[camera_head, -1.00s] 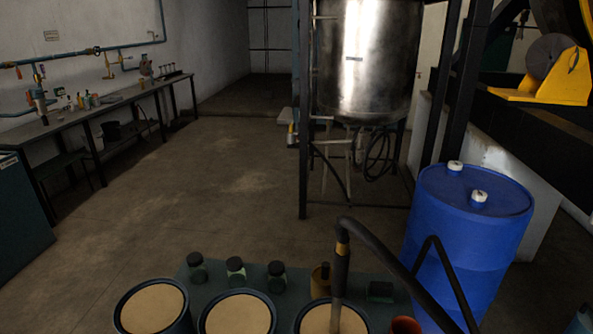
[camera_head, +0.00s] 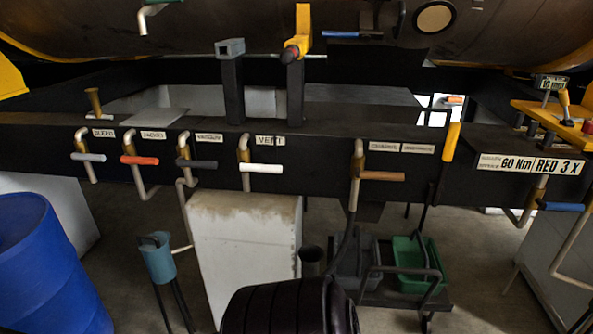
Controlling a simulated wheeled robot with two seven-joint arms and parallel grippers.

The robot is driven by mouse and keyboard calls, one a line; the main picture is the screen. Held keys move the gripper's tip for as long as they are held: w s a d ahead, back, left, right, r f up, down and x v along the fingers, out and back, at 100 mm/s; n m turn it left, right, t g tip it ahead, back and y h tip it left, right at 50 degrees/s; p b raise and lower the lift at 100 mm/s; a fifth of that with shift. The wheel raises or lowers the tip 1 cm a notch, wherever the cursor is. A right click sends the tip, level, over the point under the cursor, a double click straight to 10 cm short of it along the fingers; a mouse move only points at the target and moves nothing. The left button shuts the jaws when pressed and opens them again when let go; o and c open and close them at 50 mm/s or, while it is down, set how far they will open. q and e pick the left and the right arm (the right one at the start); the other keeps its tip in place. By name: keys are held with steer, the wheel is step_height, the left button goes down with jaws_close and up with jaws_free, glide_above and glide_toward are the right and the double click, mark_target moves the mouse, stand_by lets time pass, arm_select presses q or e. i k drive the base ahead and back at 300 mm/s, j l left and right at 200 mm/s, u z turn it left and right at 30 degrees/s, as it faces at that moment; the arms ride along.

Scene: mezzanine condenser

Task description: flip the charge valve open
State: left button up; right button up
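Several lever valves hang along a black beam (camera_head: 330,150) across the view. From left they have a pale grey handle (camera_head: 90,157), a red-orange handle (camera_head: 140,160), a dark grey handle (camera_head: 198,164), a white handle (camera_head: 262,168) under the label VENT (camera_head: 270,140), and a brown handle (camera_head: 381,175). All these handles lie level. The labels above the brown handle (camera_head: 384,146) are too small to read. A blue handle (camera_head: 561,206) is at the far right. I cannot tell which is the charge valve. Neither gripper is in view.
A blue drum (camera_head: 45,265) stands at left. A concrete block (camera_head: 245,245) is below the beam. A dark ribbed object (camera_head: 290,306) fills the bottom middle. A cart with a green bin (camera_head: 415,265) stands right of it. A yellow lever (camera_head: 297,45) rises above the beam.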

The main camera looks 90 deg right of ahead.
mark_target(358, 173)
steer(key=z, duration=3.3)
